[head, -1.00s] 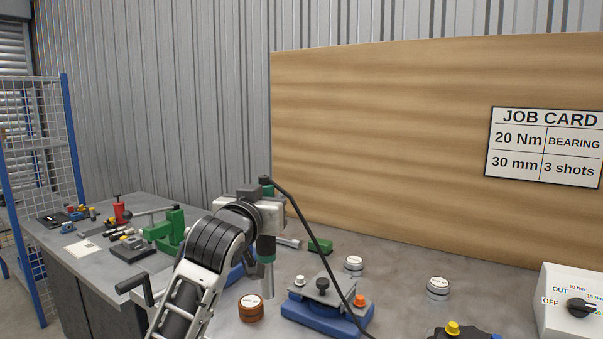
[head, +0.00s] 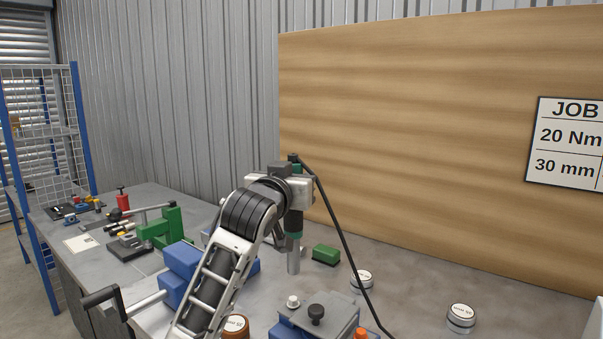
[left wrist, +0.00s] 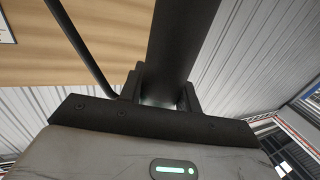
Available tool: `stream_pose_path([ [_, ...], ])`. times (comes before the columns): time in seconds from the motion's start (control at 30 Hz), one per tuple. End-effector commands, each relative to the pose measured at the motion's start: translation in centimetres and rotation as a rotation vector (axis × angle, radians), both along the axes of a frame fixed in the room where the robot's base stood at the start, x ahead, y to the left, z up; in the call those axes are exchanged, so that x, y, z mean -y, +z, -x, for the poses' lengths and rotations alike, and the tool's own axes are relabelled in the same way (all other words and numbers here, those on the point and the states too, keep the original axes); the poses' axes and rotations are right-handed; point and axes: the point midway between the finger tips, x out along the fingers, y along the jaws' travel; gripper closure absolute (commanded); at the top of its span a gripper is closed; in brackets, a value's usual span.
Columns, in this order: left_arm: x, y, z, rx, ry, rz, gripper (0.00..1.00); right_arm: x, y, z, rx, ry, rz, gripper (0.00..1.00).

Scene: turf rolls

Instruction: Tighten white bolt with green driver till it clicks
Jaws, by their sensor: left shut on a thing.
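My left gripper (head: 292,190) is shut on the green driver (head: 294,222), a dark upright tool with green bands, a grey lower end and a black cable. In the left wrist view the dark driver body (left wrist: 182,45) stands between the fingers. The white bolt (head: 293,301) sits at the left of a grey plate on a blue fixture (head: 285,328). In the head view the driver's lower end shows just above the bolt, with a gap between them in the picture. I cannot tell how well they line up in depth. My right gripper is not in view.
A black knob (head: 316,313) and an orange bolt (head: 361,334) are on the fixture. Round tins (head: 461,318) and a green block (head: 326,255) stand on the bench. The driver's cable (head: 345,245) hangs to the right. A wooden board (head: 430,130) stands behind.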

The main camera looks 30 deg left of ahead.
Motion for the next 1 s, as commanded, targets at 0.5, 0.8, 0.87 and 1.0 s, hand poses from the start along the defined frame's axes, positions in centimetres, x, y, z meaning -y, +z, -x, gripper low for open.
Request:
stream_pose_path([
  [0.5, 0.0, -3.8, 0.0, 0.002, 0.001, 0.0, 0.94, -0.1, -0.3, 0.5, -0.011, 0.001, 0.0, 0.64],
  [0.8, 0.0, -5.6, 0.0, 0.004, 0.0, 0.0, 0.94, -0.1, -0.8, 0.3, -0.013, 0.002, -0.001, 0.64],
  [0.87, 0.0, -5.7, 0.0, 0.005, 0.0, 0.0, 0.94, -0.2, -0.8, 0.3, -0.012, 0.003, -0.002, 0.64],
  [1.0, 0.0, -5.9, 0.0, 0.005, 0.0, -0.001, 0.94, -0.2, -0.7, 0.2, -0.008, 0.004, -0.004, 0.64],
])
